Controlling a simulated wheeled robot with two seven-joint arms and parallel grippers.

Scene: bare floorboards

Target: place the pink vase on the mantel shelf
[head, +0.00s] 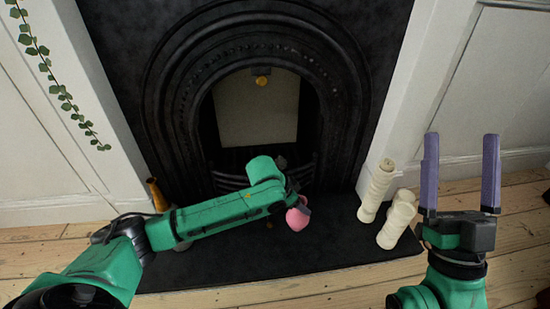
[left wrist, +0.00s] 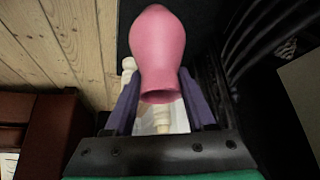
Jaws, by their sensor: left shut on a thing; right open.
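The pink vase (head: 298,217) shows in the head view at the end of my left arm, above the dark hearth, partly hidden by the wrist. In the left wrist view the pink vase (left wrist: 158,50) sits between the purple fingers of my left gripper (left wrist: 160,108), its open mouth towards the camera. My left gripper is shut on it. My right gripper (head: 460,172) is open and empty at the right, its two purple fingers pointing up. The mantel shelf is not visible in either view.
A black arched fireplace (head: 165,75) stands behind the dark hearth slab (head: 330,255). Two cream turned pieces (head: 376,190) (head: 397,220) stand on the hearth's right, near my right gripper. A brown-orange object (head: 157,195) stands at the left. A leafy vine (head: 45,65) hangs upper left.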

